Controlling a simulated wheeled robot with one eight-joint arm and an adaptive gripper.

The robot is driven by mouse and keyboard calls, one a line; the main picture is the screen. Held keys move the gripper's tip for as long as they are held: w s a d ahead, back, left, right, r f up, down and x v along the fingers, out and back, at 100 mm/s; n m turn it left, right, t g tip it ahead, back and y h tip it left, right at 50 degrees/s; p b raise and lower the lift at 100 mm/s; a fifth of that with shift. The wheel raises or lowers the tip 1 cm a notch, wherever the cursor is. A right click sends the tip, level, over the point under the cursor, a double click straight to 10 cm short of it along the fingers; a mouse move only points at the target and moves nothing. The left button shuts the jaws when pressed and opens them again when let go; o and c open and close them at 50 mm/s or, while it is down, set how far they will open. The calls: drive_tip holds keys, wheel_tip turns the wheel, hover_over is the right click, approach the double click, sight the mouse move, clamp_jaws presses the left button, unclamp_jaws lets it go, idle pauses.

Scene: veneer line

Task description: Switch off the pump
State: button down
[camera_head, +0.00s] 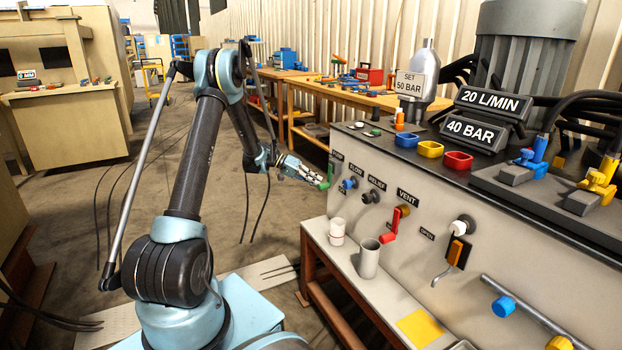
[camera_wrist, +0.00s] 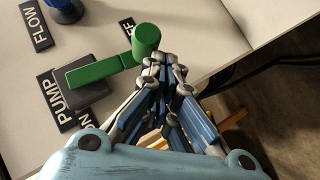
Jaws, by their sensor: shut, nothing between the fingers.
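The pump switch is a green lever (camera_wrist: 100,70) on a dark grey block (camera_wrist: 82,92), beside the PUMP label (camera_wrist: 60,92). Its round green knob (camera_wrist: 146,40) hides part of the OFF label (camera_wrist: 126,24). The ON label (camera_wrist: 78,143) is on the opposite side of the block. In the head view the green lever (camera_head: 327,176) is at the panel's left edge. My gripper (camera_wrist: 164,66) is shut and empty, its fingertips right beside the knob; I cannot tell whether they touch it. In the head view my gripper (camera_head: 306,173) is just left of the lever.
A blue FLOW knob (camera_head: 349,184), a dark RELIEF knob (camera_head: 371,197) and a red VENT lever (camera_head: 388,226) sit to the right on the panel. A white cup (camera_head: 337,231) and a grey cup (camera_head: 369,258) stand on the ledge below.

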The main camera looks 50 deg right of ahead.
drive_tip(key=shift+s+a+f, duration=0.1)
drive_tip(key=shift+s+f, duration=0.1)
drive_tip(key=shift+s, duration=0.2)
idle(0.3)
drive_tip(key=w+a+r, duration=0.2)
drive_tip(key=w+a, duration=0.1)
drive_tip(key=w, duration=0.9)
drive_tip(key=shift+w, duration=0.35)
drive_tip(key=shift+a+r, duration=0.1)
drive_tip(key=shift+r, duration=0.1)
